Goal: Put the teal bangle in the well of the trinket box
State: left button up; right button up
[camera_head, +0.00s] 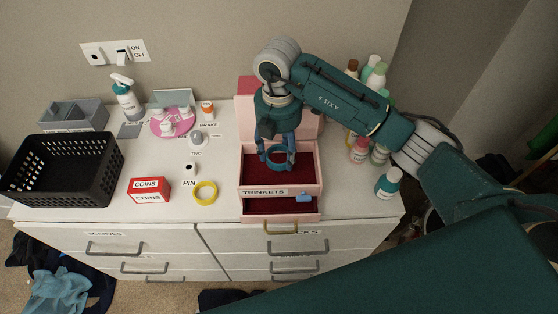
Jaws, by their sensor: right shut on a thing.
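The pink trinket box (320,172) stands on the white dresser, its label reading TRINKETS. Its well (263,180) has a dark red lining and is open at the top, with the pink lid raised behind. My right gripper (277,143) points down over the well. It is shut on the teal bangle (280,167), a blue-teal ring hanging below the fingers. I cannot tell whether the bangle touches the lining. My left gripper is not in view.
A shallow drawer (262,207) below the well is open, with a small blue item (304,198). A yellow ring (205,193), red COINS box (149,188) and black basket (62,189) stand left. Several bottles crowd the right, including a teal one (388,183).

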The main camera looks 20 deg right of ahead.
notch_tip(320, 180, down, 5)
jog(key=shift+r+p, duration=0.1)
jog(key=shift+p, duration=0.35)
jog(key=shift+f, duration=0.3)
jog(key=shift+f, duration=0.2)
jog(key=o, duration=0.9)
jog(key=shift+o, duration=0.2)
jog(key=shift+r, duration=0.1)
